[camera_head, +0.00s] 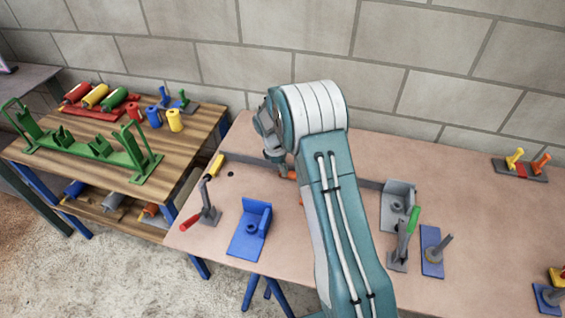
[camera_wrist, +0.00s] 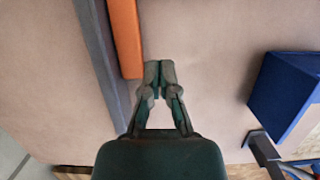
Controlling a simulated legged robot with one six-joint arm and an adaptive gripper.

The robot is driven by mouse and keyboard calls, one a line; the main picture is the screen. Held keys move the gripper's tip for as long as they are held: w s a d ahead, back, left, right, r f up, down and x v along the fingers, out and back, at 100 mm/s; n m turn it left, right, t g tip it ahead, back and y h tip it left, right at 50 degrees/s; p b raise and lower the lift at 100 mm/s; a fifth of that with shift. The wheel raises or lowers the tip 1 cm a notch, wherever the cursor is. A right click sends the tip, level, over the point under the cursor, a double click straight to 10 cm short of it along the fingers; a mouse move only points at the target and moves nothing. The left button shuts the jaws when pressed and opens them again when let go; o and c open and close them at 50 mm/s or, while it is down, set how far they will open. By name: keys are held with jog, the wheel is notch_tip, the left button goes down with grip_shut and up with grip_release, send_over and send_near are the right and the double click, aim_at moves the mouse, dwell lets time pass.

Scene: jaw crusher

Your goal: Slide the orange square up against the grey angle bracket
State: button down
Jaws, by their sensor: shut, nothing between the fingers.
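The orange square (camera_wrist: 126,38) shows in the wrist view as a long orange bar lying along the grey rail (camera_wrist: 101,50). In the head view only a small orange piece (camera_head: 292,175) shows beside my arm, which hides the rest. My gripper (camera_wrist: 160,68) is shut and empty, with its fingertips just right of the near end of the orange square. Whether they touch it I cannot tell. In the head view my gripper (camera_head: 283,171) is at the left end of the orange piece.
A blue angle bracket (camera_head: 250,228) stands front left, beside a red-handled clamp (camera_head: 206,207). A green-handled clamp (camera_head: 404,242) stands in front of the grey bracket, next to a blue plate with a post (camera_head: 432,255).

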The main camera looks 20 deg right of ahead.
aim_at(369, 201)
jog(key=x, duration=0.3)
jog(key=shift+s+f, duration=0.1)
jog(key=shift+f, duration=0.15)
jog(key=s+d, duration=0.1)
jog(key=d, duration=0.1)
jog(key=shift+s+d, duration=0.35)
jog(key=shift+s, duration=0.05)
jog(key=shift+s+d, duration=0.15)
jog(key=shift+d, duration=0.2)
jog(key=s+d, duration=0.4)
jog(key=d, duration=0.2)
jog(key=s+d, duration=0.4)
jog(key=d, duration=0.2)
jog(key=s+d, duration=0.4)
jog(key=d, duration=0.2)
jog(key=shift+s+d, duration=0.3)
